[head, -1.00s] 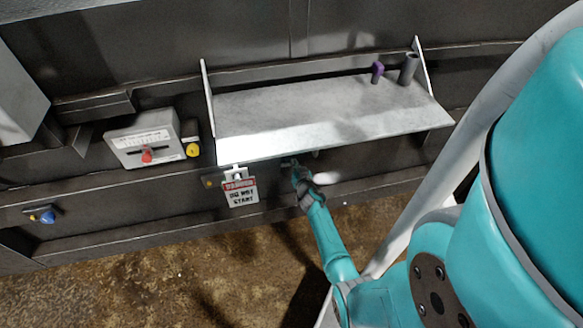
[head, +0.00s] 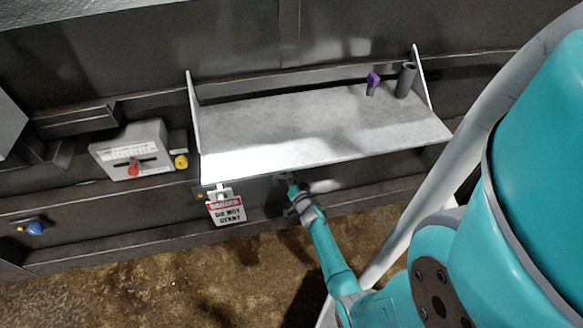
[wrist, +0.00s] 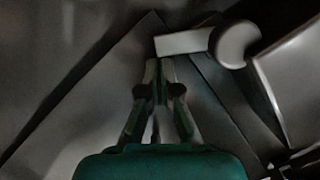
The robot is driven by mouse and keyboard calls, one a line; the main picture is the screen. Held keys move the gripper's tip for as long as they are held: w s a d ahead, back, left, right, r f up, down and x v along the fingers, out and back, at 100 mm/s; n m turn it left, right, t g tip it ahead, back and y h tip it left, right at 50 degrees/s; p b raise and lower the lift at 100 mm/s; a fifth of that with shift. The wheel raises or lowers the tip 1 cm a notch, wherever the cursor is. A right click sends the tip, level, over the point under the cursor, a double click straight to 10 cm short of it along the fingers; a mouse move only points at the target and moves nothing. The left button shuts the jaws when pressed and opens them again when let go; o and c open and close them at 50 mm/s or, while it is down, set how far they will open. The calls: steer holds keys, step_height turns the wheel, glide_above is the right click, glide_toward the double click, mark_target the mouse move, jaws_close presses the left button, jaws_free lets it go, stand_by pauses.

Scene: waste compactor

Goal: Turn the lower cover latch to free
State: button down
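My gripper (head: 289,183) is under the front edge of the grey shelf, at the dark front panel. In the wrist view my gripper (wrist: 159,66) has its two fingers close together, with at most a narrow gap and nothing clearly held. Just beyond the fingertips is a pale bar (wrist: 184,42) with a round end (wrist: 236,43), which looks like the lower cover latch. The tips are near the bar's left end; I cannot tell whether they touch it. In the head view the latch is too small and shaded to make out.
The grey shelf (head: 300,120) juts out above my gripper. A danger tag (head: 226,210) hangs to its left. Further left are a control box (head: 132,150) with a red knob, a yellow knob (head: 181,162) and a blue knob (head: 36,228). A purple handle (head: 372,82) stands on the shelf.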

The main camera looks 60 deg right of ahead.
mark_target(280, 180)
steer(key=f+m, duration=0.1)
steer(key=m, duration=0.1)
steer(key=w+a+f+m+t, duration=0.1)
steer(key=f+m, duration=0.1)
steer(key=m, duration=0.1)
steer(key=w+f+m+t, duration=0.1)
steer(key=m, duration=0.1)
steer(key=shift+w+a+f, duration=0.1)
steer(key=shift+a+f, duration=0.15)
steer(key=shift+f, duration=0.1)
steer(key=shift+w+a+f+m, duration=0.3)
steer(key=shift+w+a+m, duration=0.05)
steer(key=shift+m, duration=0.25)
steer(key=shift+f, duration=0.1)
stand_by(0.6)
